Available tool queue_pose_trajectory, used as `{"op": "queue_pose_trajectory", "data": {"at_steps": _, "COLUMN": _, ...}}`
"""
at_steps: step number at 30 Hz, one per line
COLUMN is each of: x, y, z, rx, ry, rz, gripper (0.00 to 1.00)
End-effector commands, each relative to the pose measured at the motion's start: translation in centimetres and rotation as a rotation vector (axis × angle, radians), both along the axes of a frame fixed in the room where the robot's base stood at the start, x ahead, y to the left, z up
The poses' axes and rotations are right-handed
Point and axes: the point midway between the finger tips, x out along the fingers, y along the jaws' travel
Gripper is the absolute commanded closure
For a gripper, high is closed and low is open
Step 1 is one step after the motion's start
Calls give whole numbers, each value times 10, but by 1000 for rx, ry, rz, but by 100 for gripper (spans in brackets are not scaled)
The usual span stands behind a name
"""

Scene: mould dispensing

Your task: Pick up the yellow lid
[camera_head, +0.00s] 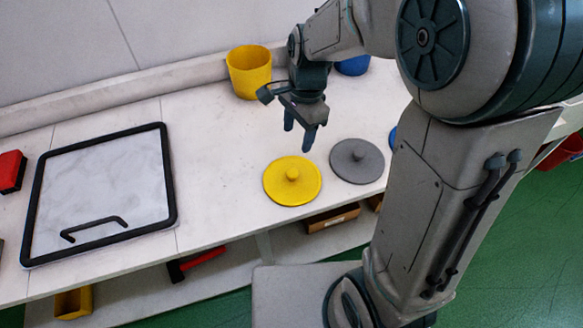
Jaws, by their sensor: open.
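The yellow lid (283,189) is a round disc with a small knob on top. It lies flat on the white bench near its front edge. My gripper (299,137) hangs above the bench, just behind and above the yellow lid, with its fingers pointing down. The fingers are apart and nothing is between them. The gripper does not touch the lid.
A grey lid (357,160) lies just right of the yellow one. A blue thing (392,138) is mostly hidden by my arm. A yellow cup (249,73) and a partly hidden blue container (353,66) stand behind. A black-framed panel (170,190) lies left.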

Motion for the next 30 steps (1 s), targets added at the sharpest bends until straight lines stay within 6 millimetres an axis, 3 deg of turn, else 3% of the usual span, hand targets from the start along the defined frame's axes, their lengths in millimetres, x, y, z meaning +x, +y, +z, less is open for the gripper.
{"op": "queue_pose_trajectory", "data": {"at_steps": 5, "x": 3, "y": 7, "z": -16, "rx": -3, "ry": 24, "rz": -48, "gripper": 44}}
{"op": "queue_pose_trajectory", "data": {"at_steps": 15, "x": -1, "y": 13, "z": -78, "rx": -3, "ry": 25, "rz": -47, "gripper": 44}}
{"op": "queue_pose_trajectory", "data": {"at_steps": 25, "x": 0, "y": 12, "z": -100, "rx": -4, "ry": 22, "rz": -49, "gripper": 44}}
{"op": "queue_pose_trajectory", "data": {"at_steps": 30, "x": 0, "y": 9, "z": -121, "rx": -3, "ry": 25, "rz": -48, "gripper": 44}}
